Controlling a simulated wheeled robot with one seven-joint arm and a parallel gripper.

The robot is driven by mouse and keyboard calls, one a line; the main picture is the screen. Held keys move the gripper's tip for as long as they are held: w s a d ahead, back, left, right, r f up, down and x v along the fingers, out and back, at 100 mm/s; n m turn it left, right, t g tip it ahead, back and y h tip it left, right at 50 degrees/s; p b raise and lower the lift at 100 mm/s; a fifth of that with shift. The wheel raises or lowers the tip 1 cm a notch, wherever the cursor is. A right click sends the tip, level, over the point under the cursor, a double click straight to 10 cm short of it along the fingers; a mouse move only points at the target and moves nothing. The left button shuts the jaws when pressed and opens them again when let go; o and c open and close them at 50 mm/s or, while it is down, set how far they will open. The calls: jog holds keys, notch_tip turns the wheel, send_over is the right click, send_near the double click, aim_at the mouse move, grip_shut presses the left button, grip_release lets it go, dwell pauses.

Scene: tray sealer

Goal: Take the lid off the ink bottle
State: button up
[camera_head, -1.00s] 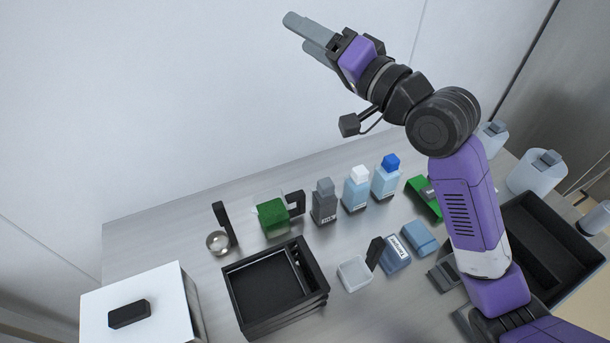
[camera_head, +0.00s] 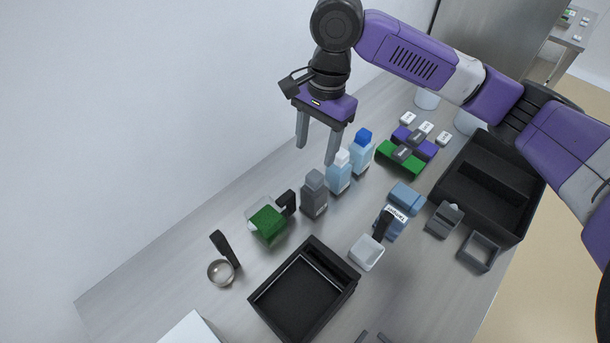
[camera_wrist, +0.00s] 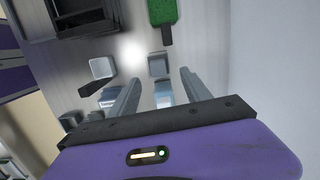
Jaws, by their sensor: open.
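The ink bottle (camera_head: 314,200) is dark grey and stands upright on the bench, with a grey lid (camera_head: 314,179) on top. In the wrist view the grey bottle (camera_wrist: 158,66) shows just beyond my fingertips, roughly between them. My gripper (camera_head: 316,154) points down, open and empty, with its fingers above and near the lid in the head view. The height gap between fingertips and lid is hard to tell. My fingers also show in the wrist view (camera_wrist: 160,77).
A white-capped bottle (camera_head: 340,178) and a blue-capped bottle (camera_head: 361,157) stand close behind to the right. A green block (camera_head: 267,225) sits to the left.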

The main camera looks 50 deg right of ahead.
aim_at(315, 175)
jog(key=shift+s+d+m, duration=0.15)
jog(key=shift+s+m, duration=0.1)
jog(key=shift+m, duration=0.05)
notch_tip(315, 175, down, 2)
jog(key=shift+f, duration=0.1)
jog(key=shift+a+f, duration=0.15)
jog(key=shift+f, duration=1.25)
jog(key=shift+a+f, duration=0.15)
jog(key=shift+f, duration=1.25)
jog(key=shift+c, duration=0.3)
grip_shut()
